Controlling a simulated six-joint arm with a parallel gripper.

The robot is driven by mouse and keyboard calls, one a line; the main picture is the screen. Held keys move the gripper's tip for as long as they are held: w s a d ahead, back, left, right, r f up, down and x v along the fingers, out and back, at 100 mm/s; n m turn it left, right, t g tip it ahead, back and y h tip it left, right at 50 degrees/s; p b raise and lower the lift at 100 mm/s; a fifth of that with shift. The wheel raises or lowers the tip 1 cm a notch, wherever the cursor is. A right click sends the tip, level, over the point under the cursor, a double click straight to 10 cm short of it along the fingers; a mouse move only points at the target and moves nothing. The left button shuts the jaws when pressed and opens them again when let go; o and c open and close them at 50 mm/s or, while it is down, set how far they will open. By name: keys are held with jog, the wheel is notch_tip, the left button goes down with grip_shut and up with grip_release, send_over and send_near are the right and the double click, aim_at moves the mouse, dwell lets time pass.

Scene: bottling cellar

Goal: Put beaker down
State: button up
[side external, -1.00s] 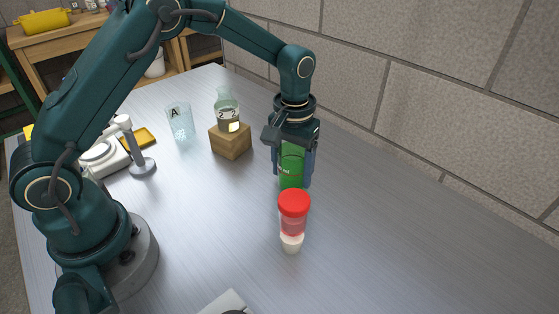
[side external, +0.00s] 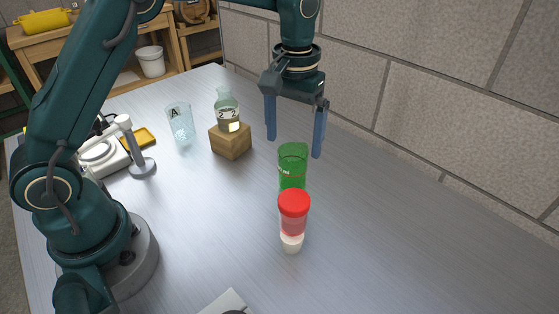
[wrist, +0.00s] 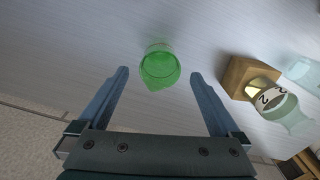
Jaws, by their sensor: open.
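The green see-through beaker (side external: 292,168) stands upright on the metal table, partly hidden at its lower front by a red-capped bottle. It also shows in the wrist view (wrist: 160,68), ahead of and between the fingertips. My gripper (side external: 294,147) is open and empty, raised above and just behind the beaker, with its two blue fingers spread wide. In the wrist view my gripper (wrist: 158,76) has nothing between its fingers near the palm.
The red-capped bottle (side external: 293,215) stands close in front of the beaker. A bottle marked 2 (side external: 227,112) stands by or on a wooden block (side external: 230,141). A clear glass marked A (side external: 180,122) is further left. A wall (side external: 430,80) runs behind; the table's right is clear.

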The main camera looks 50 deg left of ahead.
jog(key=s+a+r+m+t, duration=0.1)
jog(key=s+a+r+t, duration=0.15)
jog(key=s+r, duration=0.65)
jog(key=s+f+m+t, duration=0.2)
jog(key=s+f+t, duration=0.1)
jog(key=s, duration=0.6)
jog(key=shift+a, duration=0.25)
